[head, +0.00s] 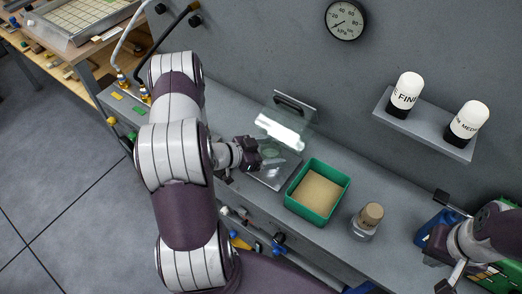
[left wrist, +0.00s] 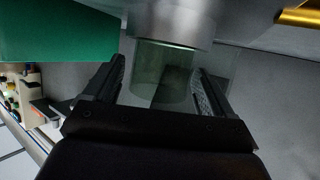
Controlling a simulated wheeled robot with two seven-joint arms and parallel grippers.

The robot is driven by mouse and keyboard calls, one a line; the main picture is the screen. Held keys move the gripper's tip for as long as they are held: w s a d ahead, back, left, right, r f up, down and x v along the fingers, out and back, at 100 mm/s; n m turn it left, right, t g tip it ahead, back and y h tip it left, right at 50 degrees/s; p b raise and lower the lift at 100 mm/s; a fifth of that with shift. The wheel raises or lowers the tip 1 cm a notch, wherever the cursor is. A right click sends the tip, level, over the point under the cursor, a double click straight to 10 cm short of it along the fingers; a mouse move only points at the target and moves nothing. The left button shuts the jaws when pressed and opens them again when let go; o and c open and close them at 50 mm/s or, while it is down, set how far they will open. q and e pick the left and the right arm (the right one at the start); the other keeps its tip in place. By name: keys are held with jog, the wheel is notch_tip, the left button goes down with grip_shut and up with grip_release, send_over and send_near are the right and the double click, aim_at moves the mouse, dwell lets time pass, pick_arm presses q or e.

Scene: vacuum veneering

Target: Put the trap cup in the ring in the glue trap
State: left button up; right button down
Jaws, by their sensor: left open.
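My left gripper (head: 272,155) is open at the glue trap, left of the green bin in the head view. In the left wrist view its two fingers (left wrist: 160,75) stand on either side of a clear, greenish cup (left wrist: 163,88). The cup sits directly under a grey metal cylinder (left wrist: 174,22), which looks like the trap's ring or head. I cannot tell how far the cup is inside it. In the head view the cup is hard to make out through the gripper and clear panel. My right gripper (head: 441,241) is open and empty at the lower right.
A clear panel with a dark handle (head: 290,105) stands behind the left gripper. A green bin of tan granules (head: 318,192) and a cork-topped jar (head: 368,221) stand to the right. A wall shelf (head: 428,128) holds two white-topped bottles. A gauge (head: 345,20) hangs above.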

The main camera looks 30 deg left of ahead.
pick_arm(q)
jog(key=v, duration=1.2)
jog(key=w+d+r+n+g+y, duration=0.3)
jog(key=w+r+g+y, duration=0.2)
jog(key=w+y, duration=0.3)
jog(key=s+d+r+n+g, duration=0.3)
jog(key=s+d+g, duration=0.1)
jog(key=s+d, duration=0.7)
jog(key=shift+s+d+r+n+g, duration=0.3)
jog(key=shift+s+d+r+g, duration=0.1)
jog(key=shift+s, duration=0.35)
jog(key=shift+s, duration=0.1)
